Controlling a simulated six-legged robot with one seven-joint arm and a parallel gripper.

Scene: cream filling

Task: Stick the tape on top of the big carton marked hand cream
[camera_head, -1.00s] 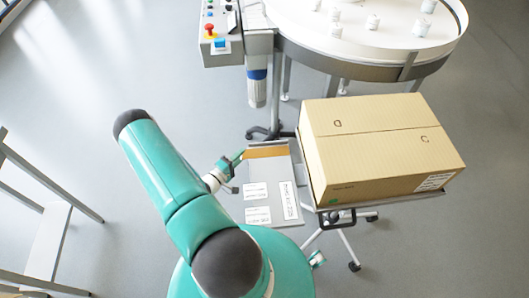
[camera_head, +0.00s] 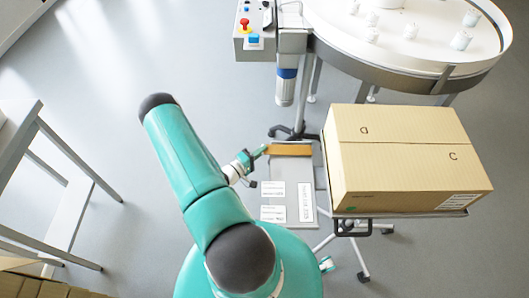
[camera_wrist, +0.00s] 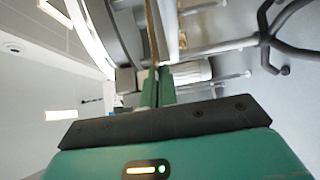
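The big brown carton (camera_head: 405,172) sits closed on a stand at the right of the head view, its top facing up with a seam across it. My gripper (camera_head: 264,151) is left of the carton, apart from it. Its green fingers are shut on one end of a brown tape strip (camera_head: 292,149), which extends right toward the carton's side. In the wrist view, my gripper (camera_wrist: 157,82) is closed on the tape (camera_wrist: 153,30), seen nearly edge-on. The carton's "hand cream" marking is not legible.
A grey plate (camera_head: 309,177) with white labels lies between my arm and the carton. A round white table (camera_head: 420,45) with small jars and a control box (camera_head: 255,48) stand behind. A grey frame (camera_head: 85,170) is at left; open floor lies between it and my arm.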

